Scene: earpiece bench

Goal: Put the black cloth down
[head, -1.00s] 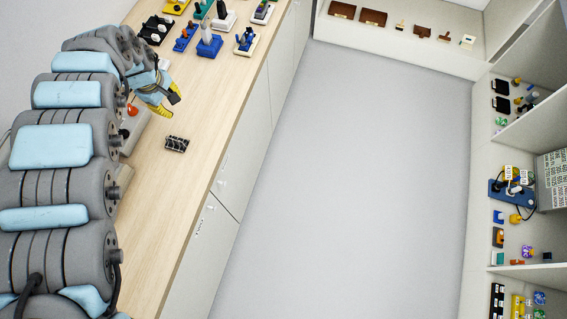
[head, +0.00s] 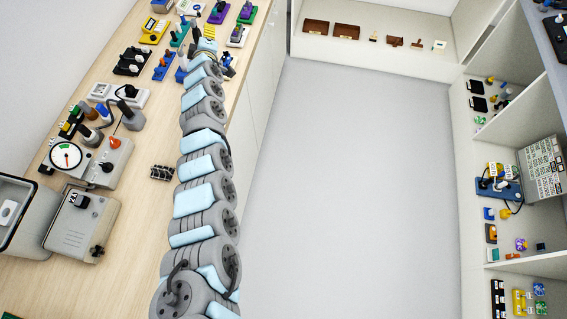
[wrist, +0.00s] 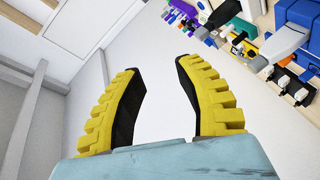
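No black cloth can be made out in either view. My gripper (wrist: 160,70) shows in the wrist view with its two yellow fingers and black inner pads spread apart. Nothing shows between the fingers but a pale surface behind them. In the head view my arm stretches along the bench's right edge towards the far end, and I cannot make out the fingers there. A small black ribbed piece (head: 161,172) lies on the wooden bench (head: 140,220), left of my arm and apart from it.
A grey dial box (head: 75,160), a grey case (head: 82,225) and a white socket block (head: 120,95) stand on the left of the bench. Several coloured devices crowd its far end. Shelves (head: 470,150) line the right side. The grey floor (head: 350,190) between is clear.

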